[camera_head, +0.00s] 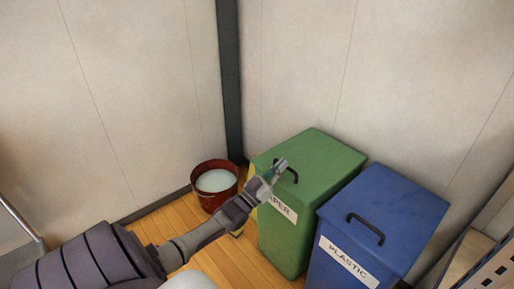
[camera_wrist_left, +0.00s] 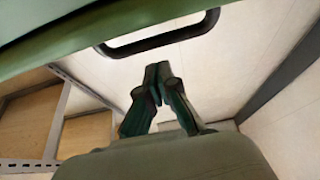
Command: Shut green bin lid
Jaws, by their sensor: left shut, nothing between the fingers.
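The green bin (camera_head: 285,245) stands against the back wall, with a partly covered white label on its front. Its green lid (camera_head: 325,152) lies flat on top and looks shut. A black handle (camera_head: 293,175) is on the lid. My left gripper (camera_head: 281,164) is over the lid's front left part, beside the handle, with its fingers together and empty. In the left wrist view, the shut fingertips (camera_wrist_left: 158,72) are close to the black handle (camera_wrist_left: 160,38), with the green lid (camera_wrist_left: 60,35) along the top. Whether they touch the handle is unclear. My right gripper is not seen.
A blue bin (camera_head: 385,215) labelled PLASTIC stands close to the right of the green bin. A dark red bucket (camera_head: 207,200) with pale contents is on the wooden floor (camera_head: 225,250) to the left. A dark post (camera_head: 230,80) rises behind. Shelving (camera_head: 490,262) is at the lower right.

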